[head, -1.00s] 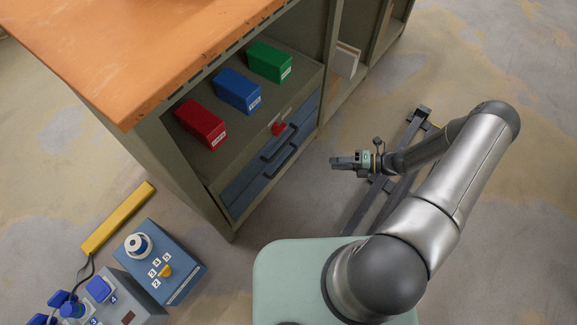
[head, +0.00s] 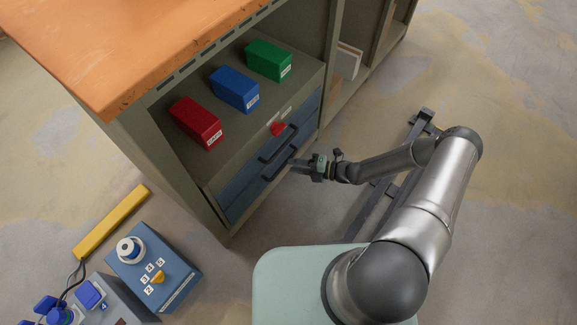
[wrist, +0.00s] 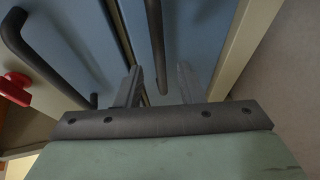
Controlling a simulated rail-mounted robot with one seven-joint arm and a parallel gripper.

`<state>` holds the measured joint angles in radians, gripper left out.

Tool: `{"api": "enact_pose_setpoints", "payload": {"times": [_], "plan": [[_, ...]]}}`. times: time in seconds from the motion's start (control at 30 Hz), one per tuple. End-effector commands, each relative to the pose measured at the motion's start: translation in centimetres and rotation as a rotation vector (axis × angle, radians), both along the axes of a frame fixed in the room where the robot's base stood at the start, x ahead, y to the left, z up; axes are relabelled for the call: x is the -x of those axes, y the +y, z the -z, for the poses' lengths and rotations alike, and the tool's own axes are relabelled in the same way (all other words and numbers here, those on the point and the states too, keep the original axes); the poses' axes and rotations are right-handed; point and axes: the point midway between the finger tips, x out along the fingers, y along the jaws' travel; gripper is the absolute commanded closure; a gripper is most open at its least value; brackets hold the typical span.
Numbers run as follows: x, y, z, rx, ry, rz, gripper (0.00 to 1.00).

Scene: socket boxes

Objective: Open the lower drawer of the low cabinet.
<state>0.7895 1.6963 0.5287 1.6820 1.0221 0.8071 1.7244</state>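The low cabinet (head: 222,226) has two blue drawers, both looking shut. The lower drawer (head: 243,203) has a dark bar handle (head: 279,165); the upper drawer's handle (head: 277,145) is just above it. My gripper (head: 293,165) is beside the lower handle, in front of the drawer. In the wrist view my gripper (wrist: 161,86) is open, with one finger on each side of the end of the lower handle (wrist: 156,40). I cannot tell whether a finger touches the bar. The upper handle (wrist: 42,58) is to the left there.
A red knob (head: 277,129) sits above the upper drawer. Red (head: 196,122), blue (head: 234,90) and green (head: 268,60) boxes stand on the shelf above. A blue control box (head: 160,270) and a yellow bar (head: 110,222) are at lower left. Floor before the drawers is clear.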

Motion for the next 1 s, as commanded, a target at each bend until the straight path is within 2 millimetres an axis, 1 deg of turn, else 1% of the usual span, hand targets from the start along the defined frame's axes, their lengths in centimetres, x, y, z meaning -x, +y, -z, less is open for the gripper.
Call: {"api": "enact_pose_setpoints", "payload": {"times": [0.03, 0.1, 0.2, 0.33, 0.57, 0.6, 0.67, 0.7, 1.0], "plan": [[-0.2, 0.8, 0.3, -0.002, 0.001, -0.002, 0.66], [-0.4, 1.7, 0.5, -0.001, -0.001, -0.002, 0.66], [-0.7, 2.5, 0.6, -0.001, -0.001, -0.002, 0.66], [-0.9, 3.0, 0.6, 0.0, -0.001, -0.001, 0.66], [-0.9, 3.1, 0.6, 0.0, -0.001, 0.0, 0.66], [-0.9, 3.1, 0.6, 0.0, -0.001, 0.0, 0.71], [-0.9, 3.0, 0.6, 0.0, -0.001, 0.0, 0.88], [-0.9, 3.0, 0.6, 0.0, -0.001, 0.0, 0.99], [-0.5, 3.0, 0.6, 0.001, 0.0, -0.008, 1.0]]}}
